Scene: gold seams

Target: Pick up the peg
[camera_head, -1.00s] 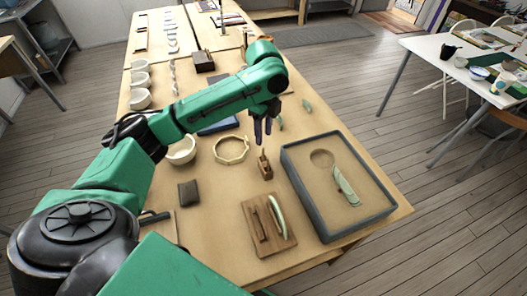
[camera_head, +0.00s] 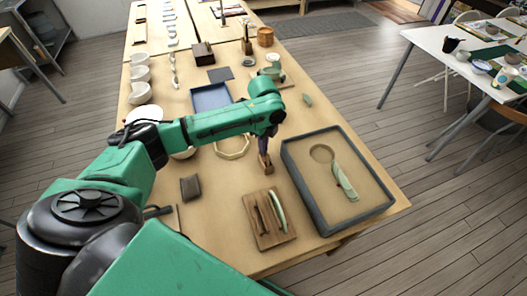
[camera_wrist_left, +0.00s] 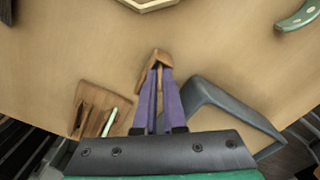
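The peg (camera_wrist_left: 159,85) is a thin, light wooden piece, upright at a small wooden block (camera_head: 266,164). The block also shows in the left wrist view (camera_wrist_left: 154,57). My left gripper (camera_wrist_left: 159,75) has its purple fingers down at the block, one on each side of the peg. I cannot tell whether they touch or grip it. In the head view my left gripper (camera_head: 264,150) points down over the block and the fingers hide most of the peg. My right gripper is not in view.
A grey-rimmed tray (camera_head: 305,199) stands close to the right. A wooden board (camera_head: 262,236) with a pale curved tool lies in front. A polygonal ring (camera_head: 232,153) and a dark brown block (camera_head: 191,188) lie left. Free tabletop lies between them.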

